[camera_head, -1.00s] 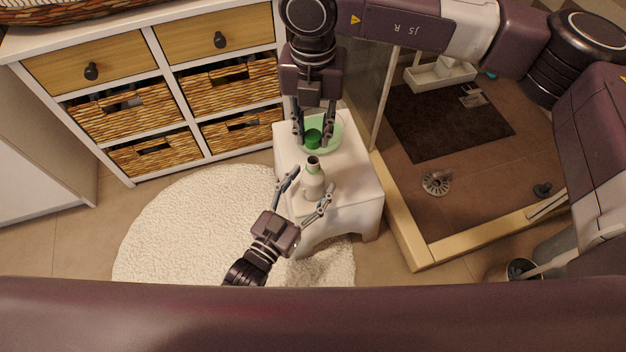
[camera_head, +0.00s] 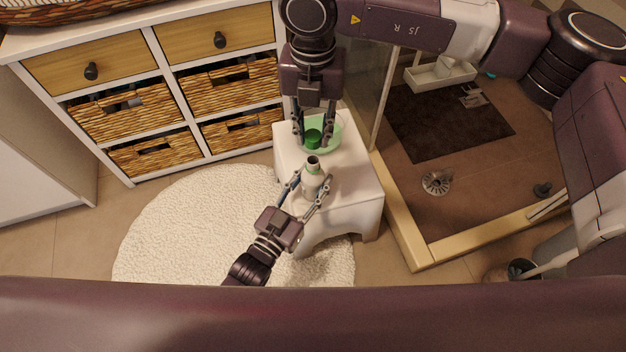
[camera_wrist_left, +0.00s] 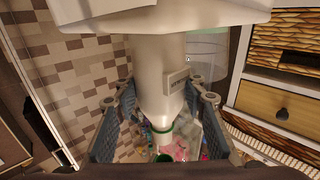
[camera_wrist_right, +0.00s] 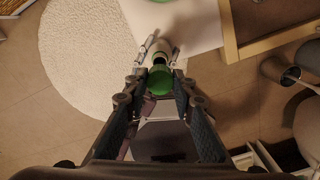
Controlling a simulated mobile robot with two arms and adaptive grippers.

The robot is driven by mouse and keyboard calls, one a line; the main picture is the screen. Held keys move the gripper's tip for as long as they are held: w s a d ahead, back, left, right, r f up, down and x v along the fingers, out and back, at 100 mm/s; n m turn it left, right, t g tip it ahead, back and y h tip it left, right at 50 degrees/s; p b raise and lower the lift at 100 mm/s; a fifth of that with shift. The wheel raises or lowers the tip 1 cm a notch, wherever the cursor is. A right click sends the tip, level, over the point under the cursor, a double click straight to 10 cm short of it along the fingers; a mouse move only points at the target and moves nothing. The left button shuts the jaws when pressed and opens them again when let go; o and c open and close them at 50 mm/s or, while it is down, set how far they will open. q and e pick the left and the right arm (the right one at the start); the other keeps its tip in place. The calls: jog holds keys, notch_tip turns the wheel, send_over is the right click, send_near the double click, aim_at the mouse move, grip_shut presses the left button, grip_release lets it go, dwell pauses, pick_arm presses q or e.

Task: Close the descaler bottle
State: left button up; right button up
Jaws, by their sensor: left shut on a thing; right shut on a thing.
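The white descaler bottle (camera_head: 311,184) stands upright on the white stool, with its open dark mouth up. It also shows in the left wrist view (camera_wrist_left: 158,75), with a label on its side and a green ring at its neck. My left gripper (camera_head: 309,189) is shut on the bottle's body from the near side. The green cap (camera_head: 313,138) is off the bottle, between the fingertips of my right gripper (camera_head: 313,142), which is shut on it. In the right wrist view the cap (camera_wrist_right: 159,80) overlaps the bottle (camera_wrist_right: 160,53) in the picture.
A round cream rug (camera_head: 190,230) spreads to the left. Wicker drawers (camera_head: 125,112) stand at the back left. A shower tray's wooden edge (camera_head: 402,220) runs close on the right.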

aim_at(313, 160)
jog(key=shift+f, duration=2.5)
jog(key=shift+f, duration=0.9)
jog(key=shift+f, duration=0.55)
